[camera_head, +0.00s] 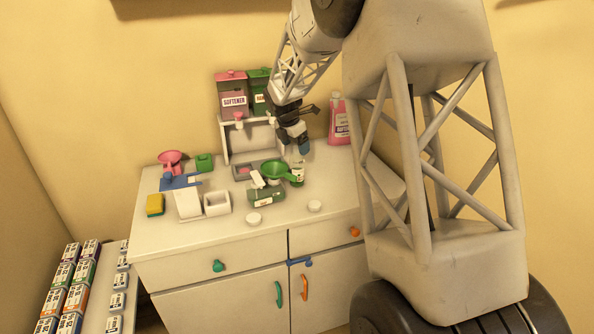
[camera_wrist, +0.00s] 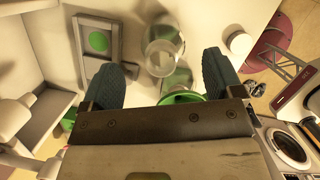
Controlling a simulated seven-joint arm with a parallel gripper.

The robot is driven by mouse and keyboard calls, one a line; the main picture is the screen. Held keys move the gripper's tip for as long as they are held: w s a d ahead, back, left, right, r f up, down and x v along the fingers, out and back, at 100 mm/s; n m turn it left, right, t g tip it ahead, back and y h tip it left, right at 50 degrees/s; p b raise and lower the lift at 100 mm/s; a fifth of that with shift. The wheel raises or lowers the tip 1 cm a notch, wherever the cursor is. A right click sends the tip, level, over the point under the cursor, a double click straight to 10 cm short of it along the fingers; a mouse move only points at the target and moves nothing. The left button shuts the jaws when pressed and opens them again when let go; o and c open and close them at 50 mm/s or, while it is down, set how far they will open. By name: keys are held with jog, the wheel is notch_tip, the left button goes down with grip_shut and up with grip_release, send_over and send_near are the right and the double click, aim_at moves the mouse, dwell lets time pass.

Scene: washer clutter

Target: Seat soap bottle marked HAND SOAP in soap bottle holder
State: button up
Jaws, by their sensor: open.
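My gripper (camera_head: 297,143) is open and hangs over the back right of the counter. In the wrist view my gripper (camera_wrist: 163,80) shows two dark blue fingers spread apart with nothing held between them. A green bottle (camera_head: 266,195) with a white label lies on its side near the counter's middle; its label is too small to read, so I cannot tell if it is HAND SOAP. A small white open box (camera_head: 217,203), possibly the holder, stands left of it. A green funnel (camera_head: 276,170) sits behind the bottle, and the funnel also shows below the fingers in the wrist view (camera_wrist: 182,97).
A rack at the back carries a pink SOFTENER container (camera_head: 232,94) and a green container (camera_head: 259,92). A pink bottle (camera_head: 339,122) stands right of my gripper. A yellow sponge (camera_head: 155,205) and pink funnel (camera_head: 171,160) are at left. The counter's front strip is mostly clear.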

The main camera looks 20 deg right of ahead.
aim_at(298, 152)
jog(key=shift+x, duration=2.1)
jog(key=shift+c, duration=0.3)
jog(key=c, duration=1.4)
jog(key=shift+r, duration=0.15)
jog(key=shift+r, duration=4.9)
